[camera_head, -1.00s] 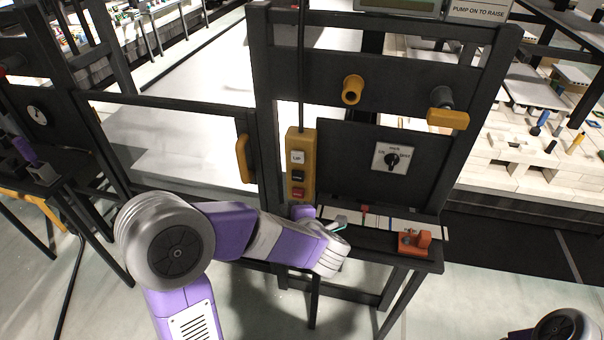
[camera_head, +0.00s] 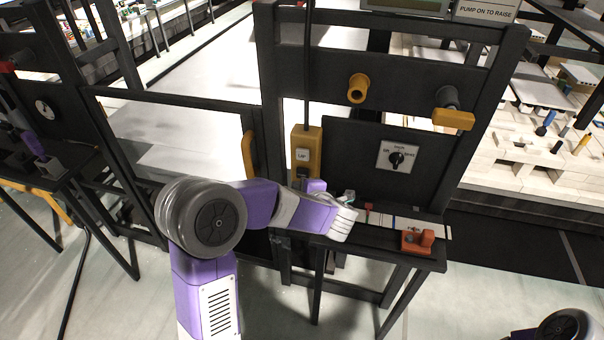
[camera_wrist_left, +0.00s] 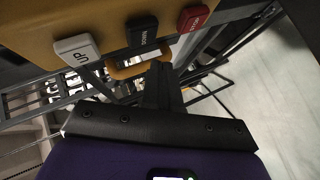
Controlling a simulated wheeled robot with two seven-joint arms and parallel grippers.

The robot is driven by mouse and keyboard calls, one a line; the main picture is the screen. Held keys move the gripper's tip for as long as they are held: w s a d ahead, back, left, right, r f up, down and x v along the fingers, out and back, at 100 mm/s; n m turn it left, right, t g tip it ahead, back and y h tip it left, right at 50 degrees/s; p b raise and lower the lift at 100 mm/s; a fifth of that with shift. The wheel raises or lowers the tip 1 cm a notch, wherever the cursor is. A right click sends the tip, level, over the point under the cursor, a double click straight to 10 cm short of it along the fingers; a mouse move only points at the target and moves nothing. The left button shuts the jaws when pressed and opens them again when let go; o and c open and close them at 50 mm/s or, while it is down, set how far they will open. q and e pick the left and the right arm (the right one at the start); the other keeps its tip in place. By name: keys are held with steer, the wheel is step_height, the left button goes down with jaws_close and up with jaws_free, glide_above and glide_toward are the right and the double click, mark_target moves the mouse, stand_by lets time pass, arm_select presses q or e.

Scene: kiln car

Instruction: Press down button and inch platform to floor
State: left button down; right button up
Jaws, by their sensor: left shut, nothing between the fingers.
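A yellow pendant box (camera_head: 314,143) hangs from a cable on the dark frame. Its white UP button (camera_head: 302,155) shows in the head view; the arm hides its lower end. In the left wrist view the UP button (camera_wrist_left: 77,49), a black button (camera_wrist_left: 143,31) and a red button (camera_wrist_left: 193,17) sit in a row. My left gripper (camera_wrist_left: 160,72) is shut and empty, its tips just below the black button in that picture; contact cannot be told. In the head view my wrist hides the fingertips. A pale flat surface (camera_head: 190,120) lies behind the gate; whether it is the platform is unclear.
A yellow gate handle (camera_head: 250,155) is left of the pendant. A rotary switch (camera_head: 397,159) is on the panel to the right. A narrow shelf holds an orange-red block (camera_head: 417,240). Yellow knobs (camera_head: 358,88) project above.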

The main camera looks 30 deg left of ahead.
mark_target(303, 173)
arm_select(q)
steer(key=shift+w+a, duration=0.15)
steer(key=shift+w, duration=0.55)
steer(key=shift+w, duration=0.1)
stand_by(1.5)
steer(key=shift+w+a+p, duration=0.1)
steer(key=shift+w+p, duration=0.2)
